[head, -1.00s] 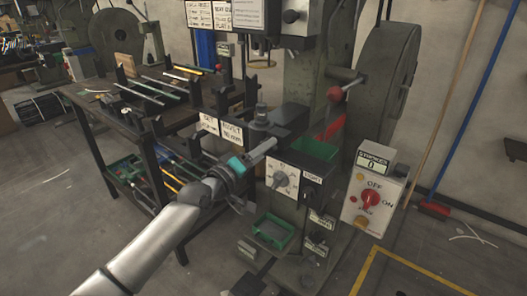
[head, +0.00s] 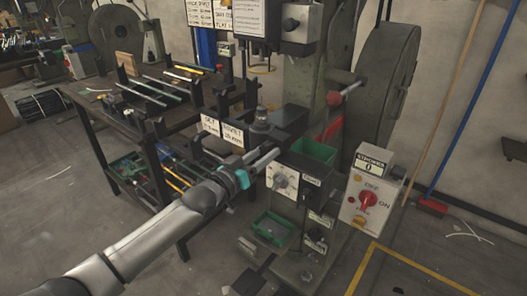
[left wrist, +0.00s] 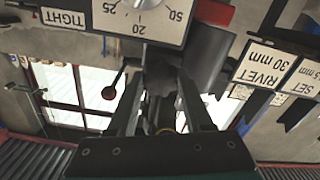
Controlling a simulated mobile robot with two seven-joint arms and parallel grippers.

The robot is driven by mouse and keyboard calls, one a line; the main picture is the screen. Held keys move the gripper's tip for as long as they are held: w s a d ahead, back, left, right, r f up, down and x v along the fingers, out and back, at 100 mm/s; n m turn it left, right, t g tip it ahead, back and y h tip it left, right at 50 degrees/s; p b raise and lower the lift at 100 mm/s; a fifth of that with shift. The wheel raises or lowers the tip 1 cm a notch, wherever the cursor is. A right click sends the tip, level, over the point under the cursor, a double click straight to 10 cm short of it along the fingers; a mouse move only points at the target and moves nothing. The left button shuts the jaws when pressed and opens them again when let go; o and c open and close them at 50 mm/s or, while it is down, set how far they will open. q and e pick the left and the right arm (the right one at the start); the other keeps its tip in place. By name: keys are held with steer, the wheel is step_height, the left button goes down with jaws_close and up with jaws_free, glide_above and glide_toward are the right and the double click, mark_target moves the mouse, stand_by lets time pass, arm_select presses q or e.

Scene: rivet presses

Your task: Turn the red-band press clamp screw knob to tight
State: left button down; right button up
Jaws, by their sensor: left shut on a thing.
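The press has a white dial plate (head: 283,181) with a grey pointer knob and a small label beside it. In the left wrist view the plate (left wrist: 165,32) shows numbers upside down, and the label reads TIGHT (left wrist: 63,18). A red band (left wrist: 214,12) shows near the plate's edge. My left gripper (head: 275,155) is at the press, just above and left of the dial. In the left wrist view its fingers (left wrist: 160,90) are shut on a dark knob (left wrist: 160,73), most of which they hide. The knob's mark or angle cannot be read. My right gripper is in neither view.
A control box (head: 369,198) with a red switch stands at the right. A red-ball lever (head: 333,97) is above. Green bins (head: 314,150) sit close by the dial. A rack table (head: 95,98) with rods is at the left. Open floor lies in front.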

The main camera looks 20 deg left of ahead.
arm_select(q)
steer(key=shift+m, duration=0.3)
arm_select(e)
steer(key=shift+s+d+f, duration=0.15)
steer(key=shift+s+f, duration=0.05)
arm_select(q)
steer(key=shift+c, duration=1.5)
jaws_free()
steer(key=shift+s+a, duration=0.1)
steer(key=shift+s, duration=0.1)
steer(key=shift+s+a+p, duration=0.1)
steer(key=shift+s+p, duration=0.15)
steer(key=shift+p, duration=0.05)
steer(key=p+v, duration=0.4)
steer(key=v, duration=1)
steer(key=shift+s, duration=0.15)
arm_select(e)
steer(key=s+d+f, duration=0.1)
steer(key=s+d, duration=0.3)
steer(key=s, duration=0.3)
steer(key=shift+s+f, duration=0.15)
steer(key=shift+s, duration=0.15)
